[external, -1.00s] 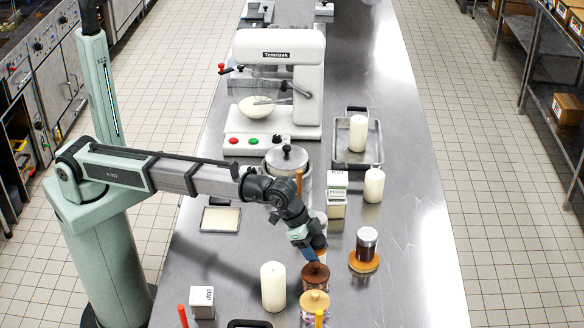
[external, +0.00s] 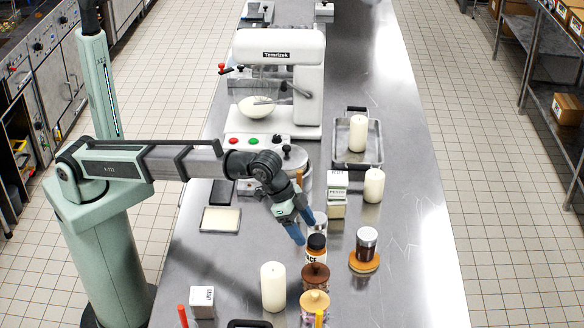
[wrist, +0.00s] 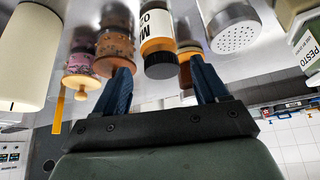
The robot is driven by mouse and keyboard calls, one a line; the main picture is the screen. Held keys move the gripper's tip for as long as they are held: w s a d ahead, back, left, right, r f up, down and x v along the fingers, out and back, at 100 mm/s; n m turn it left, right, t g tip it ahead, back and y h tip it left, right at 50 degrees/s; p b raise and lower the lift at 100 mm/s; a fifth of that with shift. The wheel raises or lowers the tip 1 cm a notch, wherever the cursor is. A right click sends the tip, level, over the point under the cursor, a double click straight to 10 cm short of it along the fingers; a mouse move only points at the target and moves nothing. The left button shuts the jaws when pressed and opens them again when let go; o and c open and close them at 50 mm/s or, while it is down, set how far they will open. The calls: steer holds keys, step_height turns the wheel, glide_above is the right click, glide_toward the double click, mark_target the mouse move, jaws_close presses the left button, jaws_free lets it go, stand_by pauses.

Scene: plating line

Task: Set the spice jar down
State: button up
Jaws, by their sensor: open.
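The spice jar (external: 316,256), orange with a white label and a black cap, stands upright on the steel counter. In the wrist view the spice jar (wrist: 157,29) shows between and beyond my fingertips, its cap towards me. My gripper (external: 306,231) is open, with its blue fingers spread above and just behind the jar. In the wrist view my gripper (wrist: 160,68) holds nothing, and the fingers look apart from the jar. In the external view a finger partly overlaps the jar's surroundings, and its base is partly hidden.
A brown-lidded jar (external: 315,274) and a wooden-lidded jar (external: 314,300) stand close in front of the spice jar. A white candle (external: 273,287) is to their left. A metal-topped shaker (wrist: 236,32) and a pesto box (external: 337,192) are nearby.

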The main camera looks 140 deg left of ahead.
steer(key=shift+v, duration=2)
